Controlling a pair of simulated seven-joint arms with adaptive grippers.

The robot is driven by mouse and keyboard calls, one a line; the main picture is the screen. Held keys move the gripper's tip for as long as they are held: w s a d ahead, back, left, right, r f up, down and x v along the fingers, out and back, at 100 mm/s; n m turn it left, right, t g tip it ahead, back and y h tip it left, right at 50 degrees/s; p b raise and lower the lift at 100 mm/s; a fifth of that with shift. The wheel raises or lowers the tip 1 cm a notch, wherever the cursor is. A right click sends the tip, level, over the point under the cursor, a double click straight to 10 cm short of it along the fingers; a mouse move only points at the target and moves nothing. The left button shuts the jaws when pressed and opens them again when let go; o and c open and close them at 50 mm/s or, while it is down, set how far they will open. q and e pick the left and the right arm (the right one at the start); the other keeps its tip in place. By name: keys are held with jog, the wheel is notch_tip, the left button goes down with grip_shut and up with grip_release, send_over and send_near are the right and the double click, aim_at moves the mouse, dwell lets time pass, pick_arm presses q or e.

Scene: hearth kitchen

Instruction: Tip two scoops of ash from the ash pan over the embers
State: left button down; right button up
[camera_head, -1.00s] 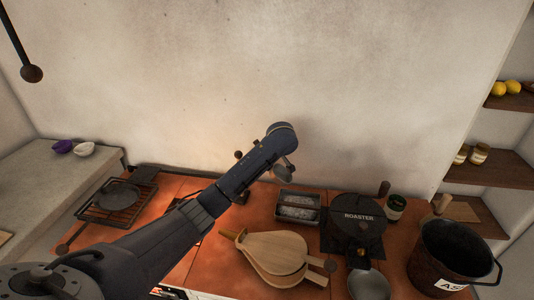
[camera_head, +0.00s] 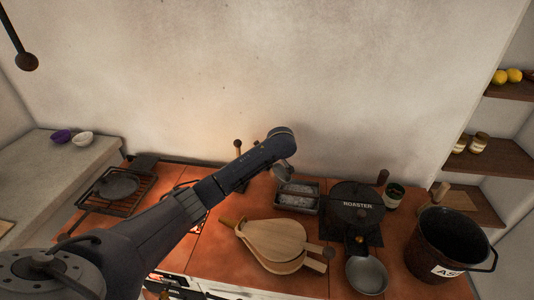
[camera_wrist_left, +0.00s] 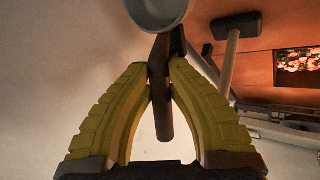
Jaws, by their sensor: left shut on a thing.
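My left gripper (camera_wrist_left: 160,95) is shut on the brown handle (camera_wrist_left: 162,115) of a scoop. The scoop's pale grey bowl (camera_wrist_left: 158,8) shows at the top edge of the left wrist view. In the head view my left arm reaches across to the back of the hearth, and its fingers are hidden. The ash pan (camera_head: 298,208), a dark tray with grey ash, lies just right of the wrist's end. The glowing embers (camera_wrist_left: 298,60) show at the right of the left wrist view; in the head view my arm mostly covers them. My right gripper is not in view.
Wooden bellows (camera_head: 272,242) lie in front of the ash pan. A black roaster (camera_head: 357,207), a metal bowl (camera_head: 366,275) and a dark bucket (camera_head: 447,244) stand to the right. A pan on a rack (camera_head: 118,188) sits at left. A mallet-like tool (camera_wrist_left: 235,28) shows beyond the scoop.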

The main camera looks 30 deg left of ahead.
pick_arm(q)
jog(key=shift+w+d+f, duration=0.1)
jog(key=shift+d+f, duration=0.3)
jog(key=shift+f, duration=0.25)
jog(key=shift+d+f, duration=0.35)
jog(key=shift+f, duration=0.25)
jog(key=shift+w+d+f, duration=0.1)
jog(key=shift+w+d, duration=0.05)
jog(key=shift+d, duration=1.3)
jog(key=shift+w+d+f, duration=0.1)
jog(key=shift+w+d, duration=0.05)
jog(key=shift+d, duration=1.3)
jog(key=shift+d, duration=0.1)
jog(key=shift+r, duration=0.1)
notch_tip(320, 180, up, 15)
jog(key=n+h, duration=0.2)
jog(key=h, duration=0.4)
